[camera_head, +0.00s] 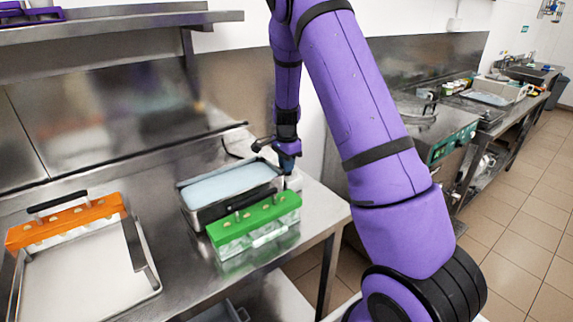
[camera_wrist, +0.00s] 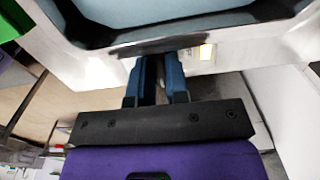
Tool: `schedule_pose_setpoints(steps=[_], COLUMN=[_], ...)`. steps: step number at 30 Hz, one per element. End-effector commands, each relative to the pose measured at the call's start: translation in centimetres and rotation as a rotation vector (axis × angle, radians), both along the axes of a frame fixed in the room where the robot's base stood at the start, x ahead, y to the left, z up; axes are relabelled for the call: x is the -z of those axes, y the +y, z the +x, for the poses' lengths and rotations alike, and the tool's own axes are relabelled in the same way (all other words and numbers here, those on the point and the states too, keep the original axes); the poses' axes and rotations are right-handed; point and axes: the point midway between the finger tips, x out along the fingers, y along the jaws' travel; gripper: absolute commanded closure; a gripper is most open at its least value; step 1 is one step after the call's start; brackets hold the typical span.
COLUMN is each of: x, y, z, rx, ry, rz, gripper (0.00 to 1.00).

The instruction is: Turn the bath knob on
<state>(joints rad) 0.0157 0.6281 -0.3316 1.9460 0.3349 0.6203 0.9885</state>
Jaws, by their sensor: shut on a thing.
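The bath is a metal tub of pale blue liquid (camera_head: 232,184) on the steel bench, and its pale front wall (camera_wrist: 115,66) fills the top of the wrist view. My gripper (camera_head: 288,168) is at the bath's right end, pointing down in the head view. In the wrist view, the two blue fingers of my gripper (camera_wrist: 160,68) are close together, their tips against the wall below the rim. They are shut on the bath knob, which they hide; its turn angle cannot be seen.
A green-handled mould rack (camera_head: 254,218) stands right in front of the bath. A steel shelf (camera_head: 120,25) hangs above. Bare bench lies between tray and bath.

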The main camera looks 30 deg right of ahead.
Motion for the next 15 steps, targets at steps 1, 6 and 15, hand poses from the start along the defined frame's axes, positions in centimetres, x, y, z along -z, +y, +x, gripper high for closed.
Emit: schedule_pose_setpoints(steps=[1,6,15], x=[0.06,0.05,-0.3], y=[0.01,0.01,0.01], z=[-0.03,-0.03,0.02], rx=[0.002,0.001,0.0], ry=[0.001,0.001,-0.001], rz=[0.001,0.001,0.0], gripper=[1.0,0.6,0.6])
